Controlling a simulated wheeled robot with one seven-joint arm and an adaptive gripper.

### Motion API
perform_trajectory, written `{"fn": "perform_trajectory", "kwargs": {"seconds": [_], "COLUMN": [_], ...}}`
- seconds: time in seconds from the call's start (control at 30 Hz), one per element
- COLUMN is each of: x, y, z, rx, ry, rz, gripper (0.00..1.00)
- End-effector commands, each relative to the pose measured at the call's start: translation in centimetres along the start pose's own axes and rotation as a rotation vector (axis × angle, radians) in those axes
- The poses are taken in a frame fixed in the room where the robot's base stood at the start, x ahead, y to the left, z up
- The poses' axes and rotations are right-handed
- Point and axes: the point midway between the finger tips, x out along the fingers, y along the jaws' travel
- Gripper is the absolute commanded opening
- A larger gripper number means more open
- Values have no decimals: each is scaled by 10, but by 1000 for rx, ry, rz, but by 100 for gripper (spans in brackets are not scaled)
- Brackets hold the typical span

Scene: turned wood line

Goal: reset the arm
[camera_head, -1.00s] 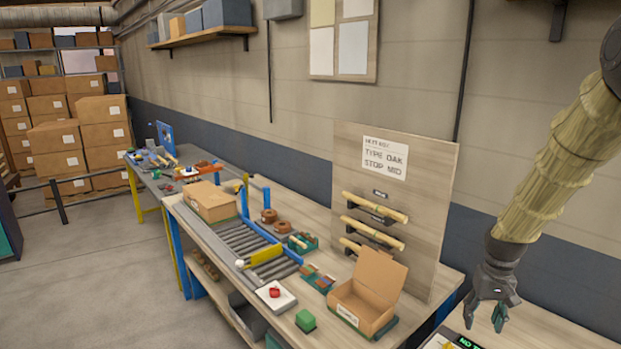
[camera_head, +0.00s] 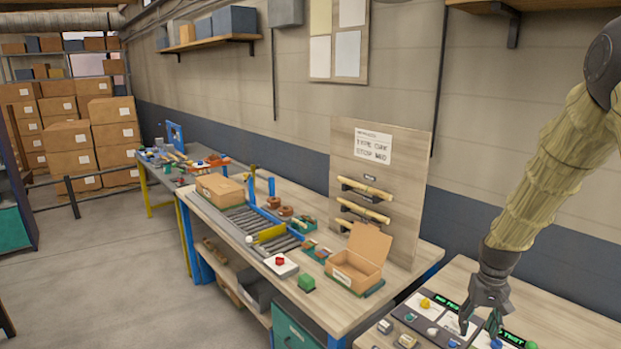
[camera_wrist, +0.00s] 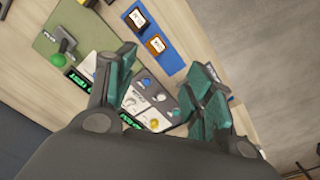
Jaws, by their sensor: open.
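My gripper (camera_head: 480,322) hangs at the right of the head view, above the near bench. It points down with its fingers apart, and nothing shows between them. In the wrist view my gripper (camera_wrist: 160,92) also shows its two green-padded fingers spread wide. Below them lies a control panel (camera_wrist: 138,88) with knobs, buttons and small green displays. The panel also shows in the head view (camera_head: 450,325). I cannot tell from the pictures how high the fingertips are above it.
A workbench with a roller conveyor (camera_head: 262,228) runs along the wall. An open carton (camera_head: 357,262), a red button box (camera_head: 281,264) and a sign board (camera_head: 405,200) stand on it. A green knob (camera_wrist: 57,60) is beside the panel. Open floor (camera_head: 110,260) lies at left.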

Motion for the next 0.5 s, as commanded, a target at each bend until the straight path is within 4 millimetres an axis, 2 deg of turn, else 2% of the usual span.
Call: {"fn": "perform_trajectory", "kwargs": {"seconds": [0.27,0.37,0.5], "x": [51,73,113], "y": [-16,-22,-34], "z": [25,38,65], "rx": [-22,-32,-50], "ry": [-1,-1,-1], "rz": [11,15,21], "gripper": [53,53,53]}}
